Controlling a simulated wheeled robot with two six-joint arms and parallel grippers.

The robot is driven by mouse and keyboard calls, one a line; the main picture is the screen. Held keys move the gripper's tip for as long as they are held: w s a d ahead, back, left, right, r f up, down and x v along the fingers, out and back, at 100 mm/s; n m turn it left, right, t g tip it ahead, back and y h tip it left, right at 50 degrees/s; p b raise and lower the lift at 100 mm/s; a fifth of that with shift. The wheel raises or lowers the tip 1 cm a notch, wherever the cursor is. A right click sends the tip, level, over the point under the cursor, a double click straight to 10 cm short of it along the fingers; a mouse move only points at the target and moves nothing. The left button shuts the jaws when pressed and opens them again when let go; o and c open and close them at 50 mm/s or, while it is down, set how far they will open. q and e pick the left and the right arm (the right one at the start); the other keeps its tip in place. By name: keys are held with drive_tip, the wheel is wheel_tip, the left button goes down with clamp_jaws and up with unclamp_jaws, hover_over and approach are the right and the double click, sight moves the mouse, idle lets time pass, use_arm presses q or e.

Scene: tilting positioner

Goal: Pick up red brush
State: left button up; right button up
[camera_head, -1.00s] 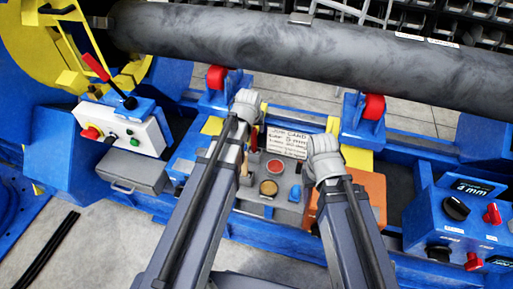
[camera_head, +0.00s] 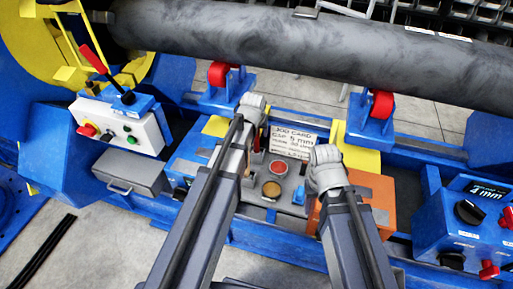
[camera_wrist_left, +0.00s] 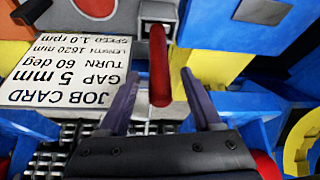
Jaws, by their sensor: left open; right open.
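The red brush is seen by its red handle (camera_wrist_left: 159,65), which points toward the camera in the left wrist view. My left gripper (camera_wrist_left: 160,92) is open, with one finger on each side of the handle's near end and gaps visible on both sides. In the head view my left wrist is above the control panel beside the job card, and it largely hides the brush and its own fingers. My right gripper (camera_head: 324,172) is over the orange box, right of the job card; its fingers are mostly hidden.
A large grey pipe (camera_head: 300,45) crosses above red rollers (camera_head: 382,103). A blue box with a display (camera_head: 470,215) stands right, a white switch box (camera_head: 120,122) left.

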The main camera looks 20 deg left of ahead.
use_arm(q)
drive_tip(key=shift+c, duration=0.3)
clamp_jaws()
idle(1.1)
